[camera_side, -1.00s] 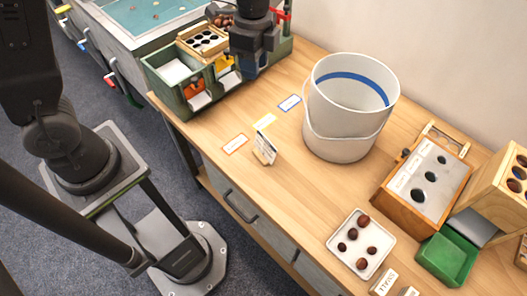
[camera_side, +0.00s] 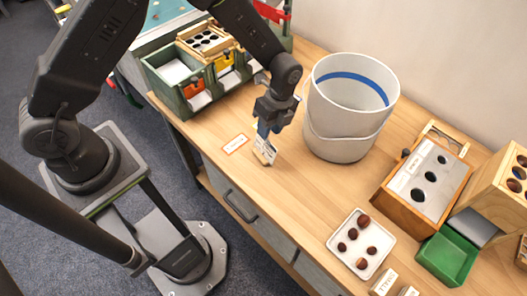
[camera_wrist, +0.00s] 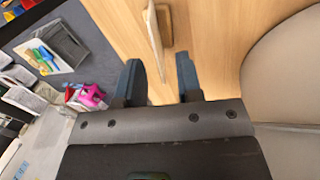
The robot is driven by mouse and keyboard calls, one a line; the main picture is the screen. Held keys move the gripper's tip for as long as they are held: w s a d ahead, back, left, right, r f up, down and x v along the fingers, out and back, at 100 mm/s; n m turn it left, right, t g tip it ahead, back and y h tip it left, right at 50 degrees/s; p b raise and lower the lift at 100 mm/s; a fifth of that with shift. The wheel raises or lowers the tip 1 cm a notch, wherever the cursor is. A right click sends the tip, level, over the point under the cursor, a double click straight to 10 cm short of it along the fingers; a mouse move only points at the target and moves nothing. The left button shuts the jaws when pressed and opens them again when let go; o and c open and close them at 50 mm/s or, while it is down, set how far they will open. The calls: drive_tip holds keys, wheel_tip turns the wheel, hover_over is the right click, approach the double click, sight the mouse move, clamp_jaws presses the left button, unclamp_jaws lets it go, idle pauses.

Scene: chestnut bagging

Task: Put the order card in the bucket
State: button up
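The order card (camera_side: 265,152) is a small pale card standing upright on the wooden table, left of the bucket. It also shows edge-on in the wrist view (camera_wrist: 153,28), just beyond my fingertips and in line with the gap between them. My gripper (camera_side: 266,133) points down right at the card's upper part. The white bucket (camera_side: 335,140) with a blue band inside stands upright to the right of my gripper. Its open top is clear; its floor is hidden.
A flat orange-edged label (camera_side: 235,144) lies left of the card. A green sorting box (camera_side: 177,100) stands at the back left. A white tray (camera_side: 338,243) with several chestnuts, a wooden box with holes (camera_side: 412,210) and a green tray (camera_side: 446,262) are at the right.

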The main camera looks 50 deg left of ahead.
sight(265, 143)
drive_tip(key=shift+x, duration=2.9)
drive_tip(key=shift+s, duration=0.15)
drive_tip(key=shift+r, duration=0.1)
clamp_jaws()
